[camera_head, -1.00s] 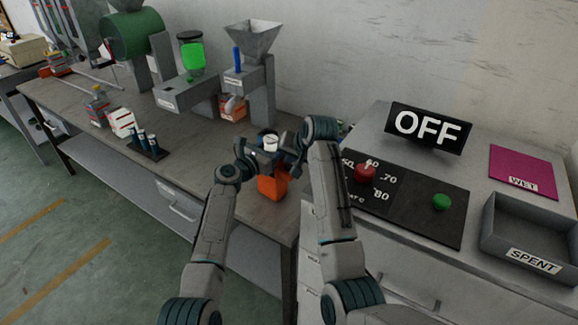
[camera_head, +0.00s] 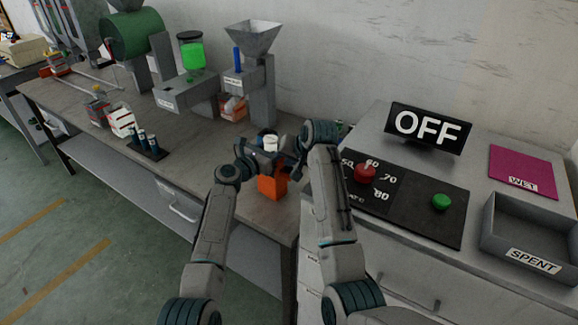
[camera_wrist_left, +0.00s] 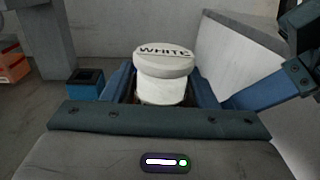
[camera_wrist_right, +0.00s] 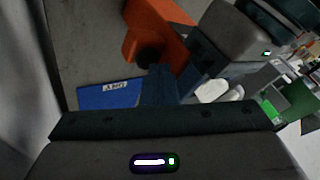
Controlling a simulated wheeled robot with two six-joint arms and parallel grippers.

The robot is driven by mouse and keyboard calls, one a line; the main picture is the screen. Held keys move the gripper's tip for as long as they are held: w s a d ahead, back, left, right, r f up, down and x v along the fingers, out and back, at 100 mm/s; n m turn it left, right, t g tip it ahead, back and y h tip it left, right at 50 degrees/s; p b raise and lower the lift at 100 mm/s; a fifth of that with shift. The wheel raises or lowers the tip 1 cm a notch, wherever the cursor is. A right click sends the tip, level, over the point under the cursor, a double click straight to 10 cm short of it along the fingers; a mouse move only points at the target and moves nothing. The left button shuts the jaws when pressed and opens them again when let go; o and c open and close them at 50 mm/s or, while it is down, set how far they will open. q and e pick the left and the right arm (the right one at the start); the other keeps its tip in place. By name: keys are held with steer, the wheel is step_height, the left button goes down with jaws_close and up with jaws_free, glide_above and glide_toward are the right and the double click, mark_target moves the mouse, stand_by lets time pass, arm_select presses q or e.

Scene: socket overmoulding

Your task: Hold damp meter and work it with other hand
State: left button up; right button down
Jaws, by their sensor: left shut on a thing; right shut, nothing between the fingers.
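The damp meter appears to be the orange body (camera_head: 270,188) between my two arms in the head view. In the right wrist view the orange body (camera_wrist_right: 181,50) has a round black part on it. My right gripper (camera_head: 281,162) is shut and empty close beside the meter. Its fingertips (camera_wrist_right: 160,78) show near the black part; I cannot tell whether they touch.
The jar (camera_wrist_left: 166,72) is lidded "WHITE". A blue labelled mat (camera_wrist_right: 108,95) lies near the meter. At right are a panel (camera_head: 405,205) with red and green knobs, an "OFF" display (camera_head: 428,128), a magenta "WET" mat (camera_head: 523,170) and a "SPENT" tray (camera_head: 533,261).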

mark_target(290, 169)
steer(key=shift+r, duration=0.85)
steer(key=shift+r, duration=2.55)
arm_select(q)
steer(key=o, duration=1.2)
steer(key=shift+c, duration=0.2)
steer(key=shift+a, duration=0.1)
